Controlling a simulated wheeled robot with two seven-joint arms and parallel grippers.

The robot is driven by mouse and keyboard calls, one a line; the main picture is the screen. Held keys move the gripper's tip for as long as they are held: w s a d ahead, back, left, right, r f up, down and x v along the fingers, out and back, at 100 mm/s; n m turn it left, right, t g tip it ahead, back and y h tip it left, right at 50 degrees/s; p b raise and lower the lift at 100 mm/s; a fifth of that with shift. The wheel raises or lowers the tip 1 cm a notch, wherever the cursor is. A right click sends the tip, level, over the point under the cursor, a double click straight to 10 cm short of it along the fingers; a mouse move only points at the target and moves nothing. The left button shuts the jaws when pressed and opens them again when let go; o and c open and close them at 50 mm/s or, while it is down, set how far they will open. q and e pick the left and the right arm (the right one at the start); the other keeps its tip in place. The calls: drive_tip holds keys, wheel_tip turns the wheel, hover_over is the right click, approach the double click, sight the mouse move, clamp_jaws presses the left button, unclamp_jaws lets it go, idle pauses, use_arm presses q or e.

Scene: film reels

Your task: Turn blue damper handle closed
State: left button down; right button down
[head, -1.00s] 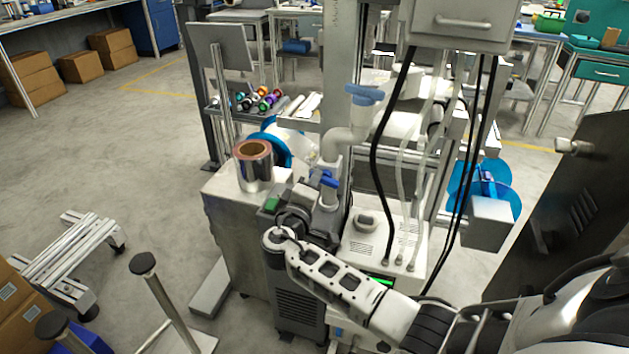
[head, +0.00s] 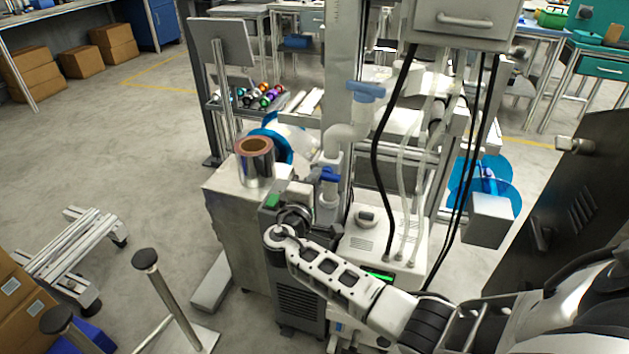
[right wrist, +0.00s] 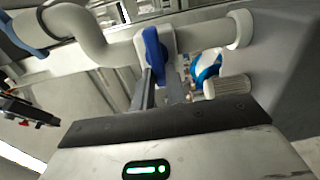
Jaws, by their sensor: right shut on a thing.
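The blue damper handle (head: 329,176) is a small lever on a pale grey pipe (head: 331,155) above the machine. In the right wrist view the handle (right wrist: 155,52) stands crosswise to the pipe (right wrist: 205,36). My right gripper (head: 316,183) reaches the handle from the lower left, and its fingertips are hard to make out in the head view. In the right wrist view the gripper (right wrist: 161,88) has its two narrow fingers shut on the handle's near end. My left gripper is not in view.
A blue-topped nozzle (head: 366,91) ends the pipe's bend just above. A foil roll (head: 255,162) stands on the cabinet to the left. Black cables (head: 381,150) hang to the right. A control box (head: 462,25) overhangs at the top.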

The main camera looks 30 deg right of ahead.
drive_tip(key=c, duration=1.4)
unclamp_jaws()
drive_tip(key=shift+c, duration=0.2)
drive_tip(key=v, duration=1.6)
